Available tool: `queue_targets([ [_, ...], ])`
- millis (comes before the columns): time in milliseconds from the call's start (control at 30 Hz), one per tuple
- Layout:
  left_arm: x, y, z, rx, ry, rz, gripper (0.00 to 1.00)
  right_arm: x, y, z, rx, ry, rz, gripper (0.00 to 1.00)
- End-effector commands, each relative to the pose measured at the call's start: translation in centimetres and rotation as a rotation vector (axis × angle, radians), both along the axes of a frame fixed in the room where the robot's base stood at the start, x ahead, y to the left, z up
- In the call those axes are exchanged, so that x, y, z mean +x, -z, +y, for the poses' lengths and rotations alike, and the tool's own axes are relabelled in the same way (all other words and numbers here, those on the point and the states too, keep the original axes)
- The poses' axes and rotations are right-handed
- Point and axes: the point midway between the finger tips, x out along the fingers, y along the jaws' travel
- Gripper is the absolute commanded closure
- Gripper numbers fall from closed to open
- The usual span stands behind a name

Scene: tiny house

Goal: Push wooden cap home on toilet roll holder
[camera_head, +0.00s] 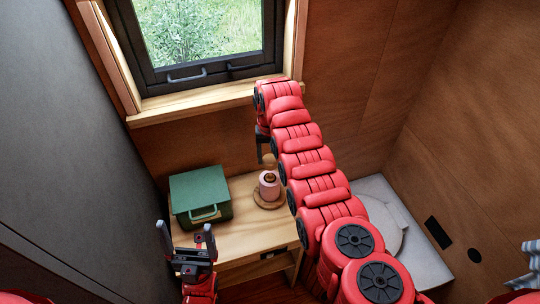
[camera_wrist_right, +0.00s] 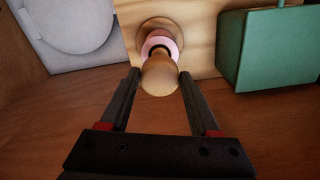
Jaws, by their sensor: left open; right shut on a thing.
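The toilet roll holder has a round wooden base (camera_head: 267,203) and stands on the wooden table. A pink roll (camera_head: 269,187) sits on it, with a dark centre and a brown post top showing. The rounded wooden cap (camera_wrist_right: 160,76) is between the fingertips of my right gripper (camera_wrist_right: 160,80), which is shut on it. In the head view the cap (camera_head: 269,158) shows above the roll, apart from it. My right gripper (camera_head: 265,152) is partly hidden by its arm. My left gripper (camera_head: 187,236) is open and empty, in front of the table.
A green box (camera_head: 200,195) with a handle stands left of the holder on the table (camera_head: 240,238). The window sill (camera_head: 190,106) and wooden wall are close behind my right arm. A white toilet (camera_wrist_right: 75,22) is beside the table.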

Motion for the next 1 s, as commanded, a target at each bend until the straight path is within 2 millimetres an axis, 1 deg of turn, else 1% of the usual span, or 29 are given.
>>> queue_targets([
  [33,0.0,0.7,0.0,0.000,0.000,0.000,0.07,0.0,0.9,0.0,0.000,0.000,0.000,0.90],
  [100,0.0,1.2,0.0,0.000,0.000,0.000,0.07,0.0,1.7,0.0,0.000,0.000,-0.001,0.90],
  [200,0.0,1.8,0.0,0.000,0.000,0.000,0.07,0.0,2.7,0.0,0.000,0.000,-0.001,0.90],
  [333,0.0,2.3,0.0,0.000,0.000,0.000,0.07,0.0,3.6,0.0,0.000,0.000,0.001,0.90],
  [433,0.0,2.4,0.0,0.000,0.000,0.000,0.07,0.0,3.8,0.0,0.000,0.000,0.001,0.90],
  [1000,0.0,2.5,0.0,0.000,0.000,0.000,0.07,0.0,3.8,0.0,0.000,0.000,0.000,0.90],
])
